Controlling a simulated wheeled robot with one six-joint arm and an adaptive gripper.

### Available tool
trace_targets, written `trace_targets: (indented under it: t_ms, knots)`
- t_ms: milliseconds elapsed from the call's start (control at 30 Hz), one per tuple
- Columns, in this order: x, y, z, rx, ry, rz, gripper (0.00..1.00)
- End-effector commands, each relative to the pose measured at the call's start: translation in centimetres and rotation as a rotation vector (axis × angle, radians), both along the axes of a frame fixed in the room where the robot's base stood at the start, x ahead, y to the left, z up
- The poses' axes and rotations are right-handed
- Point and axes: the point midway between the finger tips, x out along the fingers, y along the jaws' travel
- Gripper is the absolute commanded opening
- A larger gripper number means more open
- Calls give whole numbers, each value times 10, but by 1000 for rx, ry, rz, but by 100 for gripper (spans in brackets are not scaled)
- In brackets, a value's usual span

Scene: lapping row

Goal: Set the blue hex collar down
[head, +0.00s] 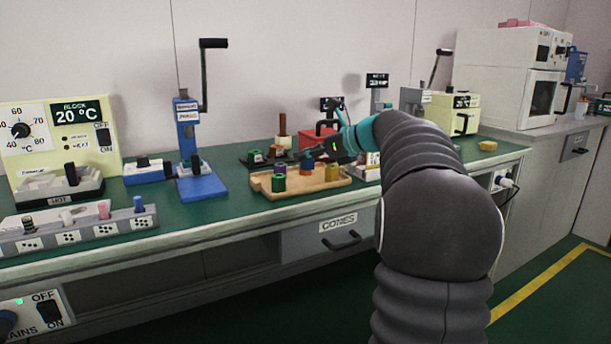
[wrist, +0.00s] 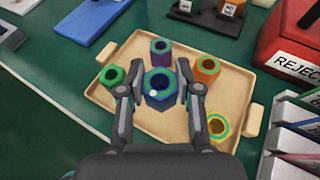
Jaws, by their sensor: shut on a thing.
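The blue hex collar (wrist: 160,97) is between the two fingers of my gripper (wrist: 163,88) in the wrist view, with a green rim and a round hole on top. My gripper is shut on it, over the wooden tray (wrist: 133,49). I cannot tell whether the collar touches the tray floor. In the head view my gripper (head: 312,157) is above the tray (head: 311,186), and the blue collar (head: 307,167) shows small beneath it.
Around the held collar stand a green collar (wrist: 112,75), a purple collar (wrist: 160,49), an orange collar (wrist: 207,68) and a yellow collar (wrist: 218,128). A red REJECT box (wrist: 291,45) is at the right. A blue press (head: 200,184) stands left of the tray.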

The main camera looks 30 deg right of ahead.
Motion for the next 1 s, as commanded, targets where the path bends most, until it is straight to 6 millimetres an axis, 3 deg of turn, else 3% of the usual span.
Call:
trace_targets:
  t_ms: [167, 433, 867, 900, 967, 1000]
  knots:
    - [1, 6, -7, 0, 0, -1, 0]
    - [1, 5, -41, 0, 0, -1, 0]
    - [1, 5, -46, 0, 0, -1, 0]
    - [1, 5, -46, 0, 0, -1, 44]
    - [1, 5, -46, 0, 0, -1, 59]
    - [1, 5, -46, 0, 0, -1, 59]
